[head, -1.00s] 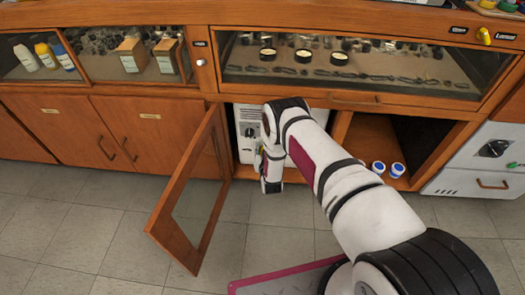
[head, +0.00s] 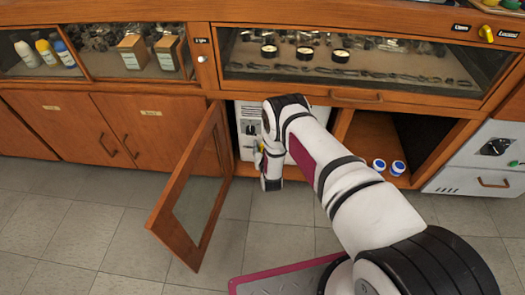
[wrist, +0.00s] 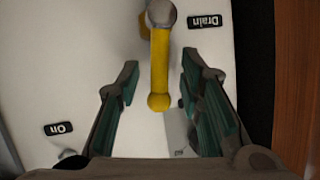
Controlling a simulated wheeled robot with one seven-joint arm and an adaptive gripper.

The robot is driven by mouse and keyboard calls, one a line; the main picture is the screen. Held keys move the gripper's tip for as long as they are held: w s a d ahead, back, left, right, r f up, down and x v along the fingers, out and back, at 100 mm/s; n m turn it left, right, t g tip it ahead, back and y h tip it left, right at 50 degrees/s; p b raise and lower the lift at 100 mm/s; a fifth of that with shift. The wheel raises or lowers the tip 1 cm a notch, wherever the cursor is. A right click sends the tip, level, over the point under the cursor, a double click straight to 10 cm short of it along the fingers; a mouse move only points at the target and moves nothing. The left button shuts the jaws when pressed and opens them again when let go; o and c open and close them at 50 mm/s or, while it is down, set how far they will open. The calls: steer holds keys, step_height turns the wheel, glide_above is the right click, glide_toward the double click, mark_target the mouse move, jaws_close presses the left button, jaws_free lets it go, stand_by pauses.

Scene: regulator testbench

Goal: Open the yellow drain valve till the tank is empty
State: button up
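The yellow drain valve lever (wrist: 160,75) hangs from a grey round pivot on a white panel (wrist: 70,60), beside an upside-down "Drain" label (wrist: 206,20). My gripper (wrist: 160,68) is open, with one finger on each side of the lever. A gap shows between the lever and each finger, and nothing is gripped. In the head view my gripper is mostly hidden behind my arm, in front of the white unit (head: 247,122) in the open cabinet. The tank and its level cannot be made out.
An open glazed cabinet door (head: 190,195) stands out into the room left of my arm. Two blue-and-white jars (head: 388,166) sit on the cabinet floor to the right. A separate yellow knob (head: 489,30) is at the upper right. An "On" label (wrist: 58,128) is on the panel.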

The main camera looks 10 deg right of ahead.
steer(key=v, duration=1.2)
steer(key=shift+f, duration=0.1)
